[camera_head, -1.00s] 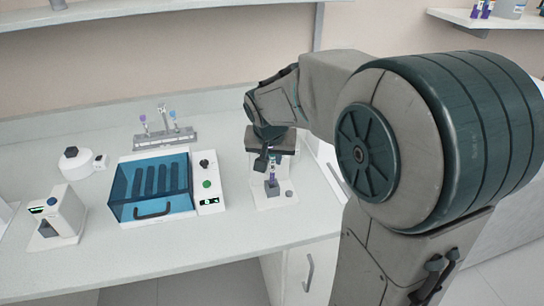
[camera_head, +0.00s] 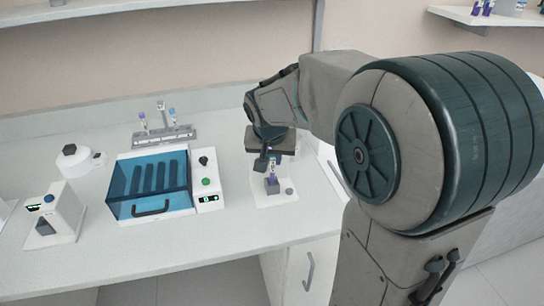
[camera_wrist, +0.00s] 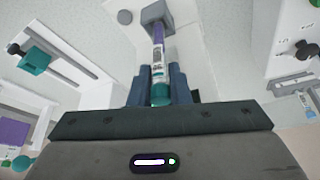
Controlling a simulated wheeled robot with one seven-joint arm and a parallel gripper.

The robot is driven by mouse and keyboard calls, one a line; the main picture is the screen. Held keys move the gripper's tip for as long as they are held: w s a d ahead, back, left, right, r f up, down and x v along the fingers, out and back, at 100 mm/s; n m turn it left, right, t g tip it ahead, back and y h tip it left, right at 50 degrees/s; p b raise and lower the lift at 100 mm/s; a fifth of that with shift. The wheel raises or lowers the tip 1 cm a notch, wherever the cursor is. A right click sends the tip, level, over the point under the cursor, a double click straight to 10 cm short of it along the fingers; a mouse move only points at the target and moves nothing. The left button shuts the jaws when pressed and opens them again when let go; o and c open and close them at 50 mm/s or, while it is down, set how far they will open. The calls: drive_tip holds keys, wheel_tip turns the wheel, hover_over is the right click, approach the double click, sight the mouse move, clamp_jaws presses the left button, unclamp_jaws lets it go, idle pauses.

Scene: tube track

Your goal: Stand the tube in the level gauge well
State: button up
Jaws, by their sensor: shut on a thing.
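The tube (camera_wrist: 158,57) has a teal cap, a white label and a purple lower part. My gripper (camera_wrist: 160,88) is shut on it near the cap. In the head view the tube (camera_head: 272,167) stands about upright below my gripper (camera_head: 267,160). The level gauge (camera_head: 262,200) is a white stand with a grey square well block (camera_head: 272,186) on its base. The well block (camera_wrist: 157,12) also shows in the wrist view. The tube's lower end meets the well block's top; how deep it sits inside is hidden.
A blue-lidded box (camera_head: 150,188) with a control panel stands to the left. White devices (camera_head: 55,217) stand at the far left. The counter's front strip is clear.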

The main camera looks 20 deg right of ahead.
drive_tip(key=shift+f, duration=0.2)
drive_tip(key=shift+f+b, duration=0.45)
drive_tip(key=shift+b, duration=0.25)
drive_tip(key=o, duration=0.8)
drive_tip(key=shift+o, duration=0.2)
drive_tip(key=shift+r, duration=0.1)
drive_tip(key=v, duration=1.3)
drive_tip(key=shift+r, duration=0.3)
drive_tip(key=shift+s, duration=0.15)
